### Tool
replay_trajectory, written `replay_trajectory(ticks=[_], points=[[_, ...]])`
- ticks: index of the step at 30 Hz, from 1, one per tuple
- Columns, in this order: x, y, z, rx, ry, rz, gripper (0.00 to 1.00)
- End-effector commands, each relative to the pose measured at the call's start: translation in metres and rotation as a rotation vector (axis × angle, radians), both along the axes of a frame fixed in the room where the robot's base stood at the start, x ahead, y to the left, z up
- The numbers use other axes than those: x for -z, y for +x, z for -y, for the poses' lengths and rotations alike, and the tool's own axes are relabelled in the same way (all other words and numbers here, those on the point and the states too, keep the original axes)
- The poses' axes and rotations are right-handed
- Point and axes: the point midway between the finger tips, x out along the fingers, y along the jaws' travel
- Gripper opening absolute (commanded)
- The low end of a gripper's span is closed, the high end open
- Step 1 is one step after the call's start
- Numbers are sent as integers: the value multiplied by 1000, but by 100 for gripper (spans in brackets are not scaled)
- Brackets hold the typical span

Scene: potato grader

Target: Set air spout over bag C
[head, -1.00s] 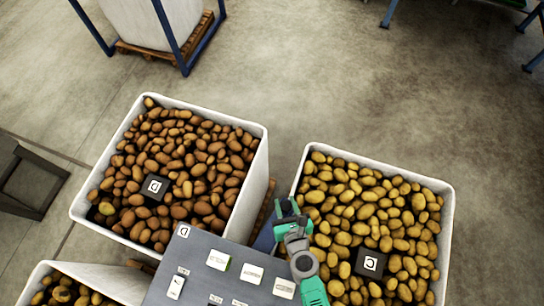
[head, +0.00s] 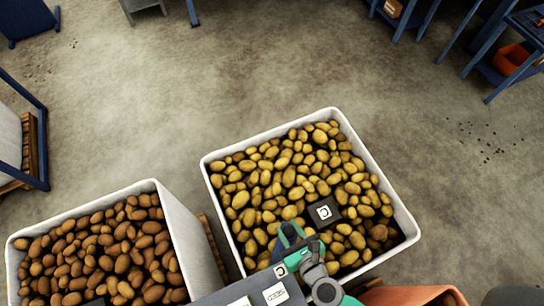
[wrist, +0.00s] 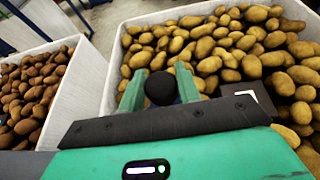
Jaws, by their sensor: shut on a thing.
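A white bag (head: 212,168) full of yellow potatoes stands in the middle of the head view. A black block (head: 323,212) with a white label lies on its potatoes; the small mark looks like a C. My gripper (head: 289,236) is over the near side of this bag. In the wrist view my gripper (wrist: 160,92) has its green fingers on either side of a black round knob (wrist: 160,88), shut on it. The same bag (wrist: 112,85) lies beyond the fingers there. What the knob joins to is hidden, and I cannot make out the air spout's outlet.
A second white bag (head: 185,228) with brown potatoes stands at the left, with a narrow gap between the bags. A grey labelled panel (head: 235,292) is at the bottom edge.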

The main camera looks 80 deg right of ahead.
Motion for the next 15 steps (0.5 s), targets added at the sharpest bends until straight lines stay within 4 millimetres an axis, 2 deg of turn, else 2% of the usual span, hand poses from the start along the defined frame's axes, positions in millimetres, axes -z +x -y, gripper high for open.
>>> replay_trajectory(ticks=[6, 15], points=[[3, -16, -4, 40, 3, -2, 0], [3, -19, -5, 47, 4, -4, 0]])
